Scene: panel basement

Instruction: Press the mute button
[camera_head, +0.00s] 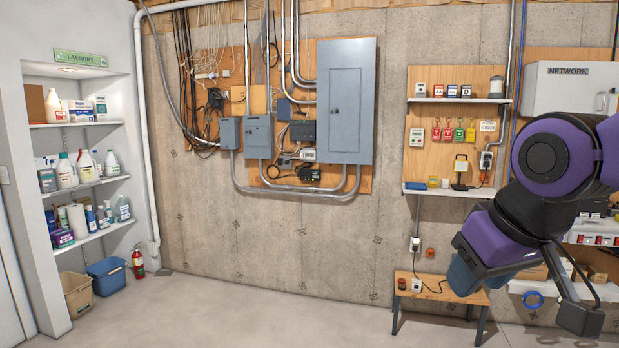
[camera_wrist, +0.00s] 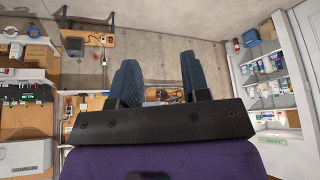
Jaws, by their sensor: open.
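No control that I can make out as the mute button shows; labels on the small devices are too small to read. Small box-shaped devices, among them a white one (camera_head: 420,90), stand on the upper shelf of the wooden board. Small units also sit on the low bench, among them a white one (camera_head: 416,285). My gripper (camera_head: 463,278) hangs at the right, in front of the bench's right end in the picture. In the wrist view my gripper (camera_wrist: 158,72) has its two blue-grey fingers apart, with nothing between them.
The low wooden bench (camera_head: 437,290) stands by the wall. A grey electrical panel (camera_head: 346,110) and a white network cabinet (camera_head: 568,88) hang on the wall. Laundry shelves (camera_head: 85,184) are at the left, with a fire extinguisher (camera_head: 138,263). The middle floor is clear.

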